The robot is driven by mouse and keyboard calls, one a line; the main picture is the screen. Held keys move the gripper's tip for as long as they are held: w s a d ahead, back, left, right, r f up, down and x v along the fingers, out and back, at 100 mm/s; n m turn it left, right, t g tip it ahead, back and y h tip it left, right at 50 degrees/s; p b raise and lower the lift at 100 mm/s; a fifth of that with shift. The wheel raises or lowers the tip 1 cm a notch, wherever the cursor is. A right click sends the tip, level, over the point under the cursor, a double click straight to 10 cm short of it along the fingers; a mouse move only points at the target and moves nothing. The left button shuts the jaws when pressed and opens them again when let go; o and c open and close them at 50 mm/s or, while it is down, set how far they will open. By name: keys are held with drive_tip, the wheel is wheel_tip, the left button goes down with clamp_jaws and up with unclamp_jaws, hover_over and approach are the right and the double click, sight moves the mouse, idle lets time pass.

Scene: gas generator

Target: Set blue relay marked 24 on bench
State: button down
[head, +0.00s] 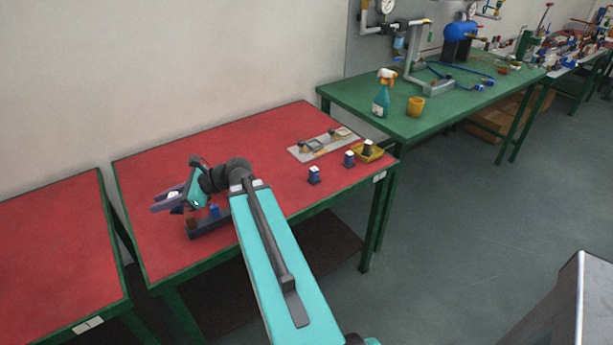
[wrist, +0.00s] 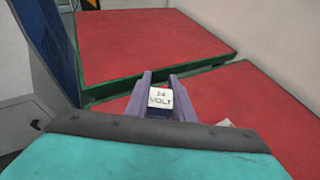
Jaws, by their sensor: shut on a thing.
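My gripper (head: 168,202) is over the left part of the red bench (head: 260,140), its purple-grey fingers pointing left. In the wrist view my gripper (wrist: 158,92) is shut on a relay (wrist: 160,100) with a white top. The top reads "VOLT" under a small number that I cannot read surely. The held relay's white top also shows between the fingers in the head view (head: 173,195). Its lower body is mostly hidden, and I cannot tell its height above the bench.
A dark rack (head: 210,228) with a blue relay (head: 214,211) and a brown one (head: 191,222) sits at the front edge. Blue relays (head: 314,176) (head: 349,159) stand further right, near a yellow tray (head: 372,155) holding a dark relay. A grey plate (head: 316,149) lies behind. The bench's middle is clear.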

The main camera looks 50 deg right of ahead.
drive_tip(key=s+d+f+m+t+h+b, duration=0.25)
drive_tip(key=s+d, duration=0.25)
drive_tip(key=d, duration=0.9)
drive_tip(key=s+d+f+m+t+h+b, duration=0.1)
drive_tip(key=s+d+m+h+b, duration=0.3)
drive_tip(key=d, duration=1.1)
drive_tip(key=s+d+f+m+h+b, duration=0.3)
drive_tip(key=s+d+m+h+b, duration=0.2)
drive_tip(key=s+d, duration=1.5)
drive_tip(key=s+h, duration=0.1)
drive_tip(key=s, duration=0.2)
drive_tip(key=shift+s+d+g, duration=0.15)
drive_tip(key=shift+d+g, duration=0.2)
drive_tip(key=shift+d, duration=0.05)
drive_tip(key=shift+f+h, duration=0.1)
drive_tip(key=shift+h, duration=0.15)
drive_tip(key=w+d, duration=0.2)
drive_tip(key=w, duration=0.2)
drive_tip(key=w+d+f, duration=0.1)
drive_tip(key=w+d, duration=0.1)
drive_tip(key=w, duration=0.3)
drive_tip(key=w+d, duration=0.2)
drive_tip(key=w, duration=0.2)
drive_tip(key=shift+w+f+p, duration=0.2)
drive_tip(key=shift+p, duration=0.15)
